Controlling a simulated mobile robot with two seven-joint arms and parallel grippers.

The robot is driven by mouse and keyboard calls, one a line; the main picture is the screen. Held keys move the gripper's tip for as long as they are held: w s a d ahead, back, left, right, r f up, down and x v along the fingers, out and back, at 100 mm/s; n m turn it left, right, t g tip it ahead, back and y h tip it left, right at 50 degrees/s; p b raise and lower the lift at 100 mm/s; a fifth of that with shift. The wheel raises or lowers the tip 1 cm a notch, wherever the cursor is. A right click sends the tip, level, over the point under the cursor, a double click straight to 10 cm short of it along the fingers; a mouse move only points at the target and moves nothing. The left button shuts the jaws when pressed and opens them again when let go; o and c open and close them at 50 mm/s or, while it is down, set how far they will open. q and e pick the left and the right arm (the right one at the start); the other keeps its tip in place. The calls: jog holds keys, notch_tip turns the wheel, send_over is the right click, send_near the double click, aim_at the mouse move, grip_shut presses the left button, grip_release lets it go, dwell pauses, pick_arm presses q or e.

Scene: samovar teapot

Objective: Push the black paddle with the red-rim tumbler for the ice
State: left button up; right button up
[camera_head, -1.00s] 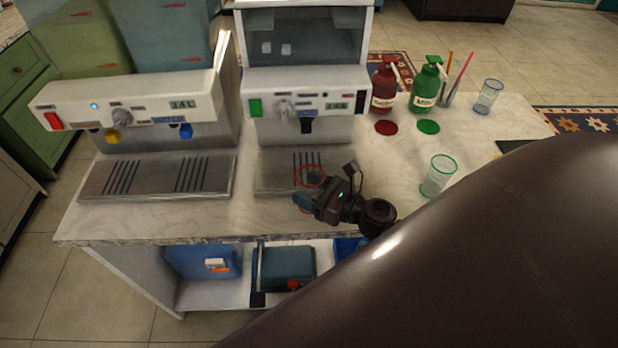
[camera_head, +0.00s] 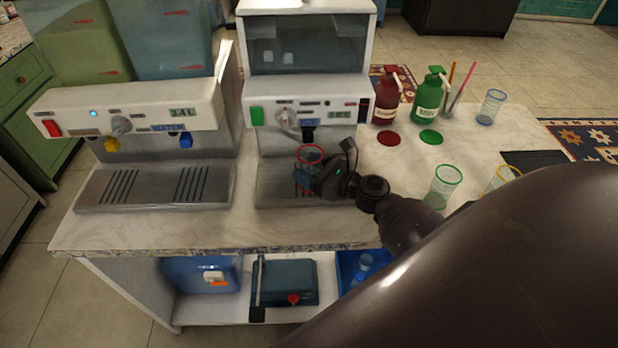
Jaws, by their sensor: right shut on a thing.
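The red-rim tumbler (camera_head: 309,154) is upright over the drip tray of the right-hand dispenser. My right gripper (camera_head: 306,178) is shut on it from the right and hides part of its side. The black paddle (camera_head: 308,133) is on the dispenser's front, just above the tumbler's rim. I cannot tell whether the rim touches it. The ice dispenser (camera_head: 306,95) has a clear window with pale cubes, a green switch and a knob. My left gripper is not in view.
A green-rim tumbler (camera_head: 443,187) and a yellow-rim tumbler (camera_head: 503,178) stand to the right, by my arm. A red bottle (camera_head: 387,97), a green bottle (camera_head: 428,97) and a blue-rim tumbler (camera_head: 491,107) stand farther back. The two-tap dispenser (camera_head: 135,110) is at left.

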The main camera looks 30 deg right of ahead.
aim_at(308, 158)
jog(key=shift+w+d, duration=0.45)
jog(key=shift+w, duration=0.25)
jog(key=shift+w+d, duration=0.4)
jog(key=shift+w, duration=0.25)
jog(key=shift+w+d+r+b, duration=0.1)
jog(key=shift+w+d+b, duration=0.1)
jog(key=shift+w+b, duration=0.15)
jog(key=shift+s, duration=0.1)
jog(key=shift+s+a+p, duration=0.25)
jog(key=shift+s+p, duration=0.05)
jog(key=shift+s+a+p, duration=0.35)
jog(key=shift+s+a, duration=0.2)
jog(key=shift+s, duration=0.3)
jog(key=shift+s+a+p, duration=0.3)
jog(key=shift+s+a, duration=0.2)
jog(key=shift+s, duration=0.35)
